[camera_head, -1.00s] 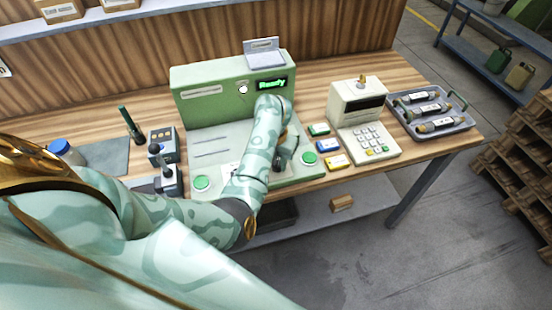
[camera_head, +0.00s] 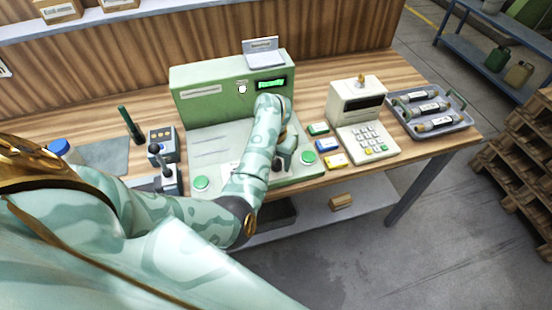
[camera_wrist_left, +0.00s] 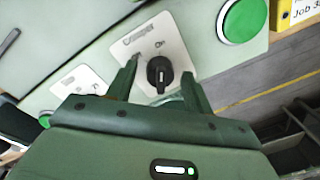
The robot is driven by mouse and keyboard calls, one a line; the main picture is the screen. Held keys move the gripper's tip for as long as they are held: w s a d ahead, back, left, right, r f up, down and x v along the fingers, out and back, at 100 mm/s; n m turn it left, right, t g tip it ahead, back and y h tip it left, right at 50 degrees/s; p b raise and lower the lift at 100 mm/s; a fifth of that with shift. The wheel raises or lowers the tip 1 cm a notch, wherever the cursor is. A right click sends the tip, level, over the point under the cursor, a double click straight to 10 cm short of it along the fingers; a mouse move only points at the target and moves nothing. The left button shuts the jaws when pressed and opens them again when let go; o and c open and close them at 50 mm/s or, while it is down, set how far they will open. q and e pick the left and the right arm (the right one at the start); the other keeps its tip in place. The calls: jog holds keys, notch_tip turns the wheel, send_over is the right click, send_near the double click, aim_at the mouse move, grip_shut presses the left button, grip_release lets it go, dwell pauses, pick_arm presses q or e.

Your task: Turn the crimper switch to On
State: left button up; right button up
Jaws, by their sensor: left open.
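The crimper switch is a black rotary knob (camera_wrist_left: 160,73) on a white label plate (camera_wrist_left: 140,42) with small lettering too blurred to read surely. A pale mark on the knob lies roughly along the gripper's direction. My left gripper (camera_wrist_left: 160,80) is open, with one finger on each side of the knob; I cannot tell whether they touch it. In the head view my left gripper (camera_head: 284,158) is low over the front right of the green machine (camera_head: 205,100), and my forearm hides part of the panel. My right gripper is not in view.
A round green button (camera_head: 308,157) lies right of the gripper, another (camera_head: 201,183) at the panel's left. Small coloured boxes (camera_head: 327,145) and a keypad device (camera_head: 368,142) stand further right. A tray of cylinders (camera_head: 455,122) is at the table's right end.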

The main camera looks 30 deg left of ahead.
pick_arm(q)
jog(key=shift+r, duration=0.1)
notch_tip(320, 180, up, 16)
jog(key=p, duration=0.7)
jog(key=shift+a, duration=0.4)
